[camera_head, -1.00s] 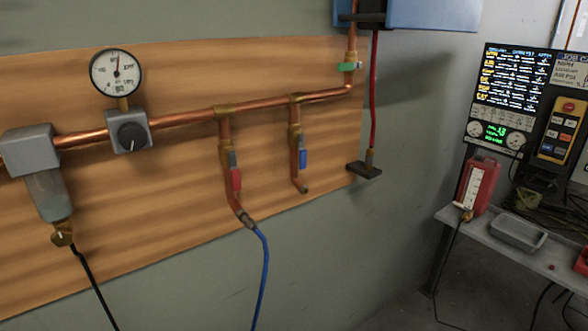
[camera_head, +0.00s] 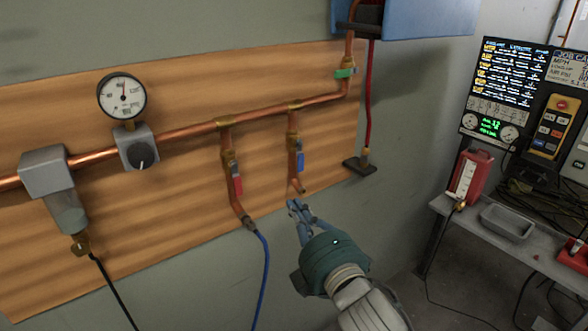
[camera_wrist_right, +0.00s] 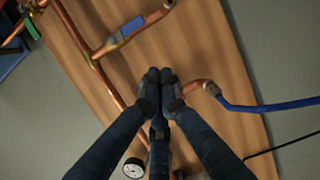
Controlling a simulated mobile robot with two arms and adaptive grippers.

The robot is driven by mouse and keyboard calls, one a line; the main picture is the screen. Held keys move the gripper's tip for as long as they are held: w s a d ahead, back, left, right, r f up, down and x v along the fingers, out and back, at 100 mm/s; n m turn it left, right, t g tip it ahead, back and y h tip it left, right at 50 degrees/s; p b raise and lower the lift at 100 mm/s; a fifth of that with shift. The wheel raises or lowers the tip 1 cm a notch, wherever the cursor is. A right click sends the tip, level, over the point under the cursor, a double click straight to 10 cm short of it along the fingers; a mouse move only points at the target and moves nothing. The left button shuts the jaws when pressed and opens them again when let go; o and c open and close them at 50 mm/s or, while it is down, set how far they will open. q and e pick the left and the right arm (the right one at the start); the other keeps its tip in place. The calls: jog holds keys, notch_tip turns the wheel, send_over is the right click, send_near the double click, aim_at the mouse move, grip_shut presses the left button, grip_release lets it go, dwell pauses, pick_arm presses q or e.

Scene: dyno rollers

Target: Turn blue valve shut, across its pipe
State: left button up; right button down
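The blue valve handle (camera_head: 300,161) hangs on the right one of two short copper drop pipes in the head view. It points down, along its pipe (camera_head: 293,148). In the right wrist view the blue handle (camera_wrist_right: 127,29) also lies along its pipe, beyond my fingertips. My right gripper (camera_head: 298,205) is just below that pipe's open lower end in the head view, apart from the handle. In the right wrist view its fingertips (camera_wrist_right: 159,75) are close together with nothing seen between them. How far they are opened is unclear. My left gripper is out of view.
A red valve handle (camera_head: 238,185) hangs on the neighbouring drop pipe, with a blue hose (camera_head: 264,270) below. A pressure gauge (camera_head: 122,97) and regulator (camera_head: 138,150) sit further left. A red hose (camera_head: 368,110) hangs right. A shelf (camera_head: 530,255) stands at the right.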

aim_at(300, 156)
jog(key=shift+s+r, duration=0.15)
jog(key=shift+r, duration=0.4)
jog(key=shift+a, duration=0.1)
jog(key=w+p, duration=0.4)
jog(key=w, duration=0.7)
jog(key=shift+w+a, duration=0.15)
jog(key=shift+w, duration=0.15)
jog(key=shift+a, duration=0.15)
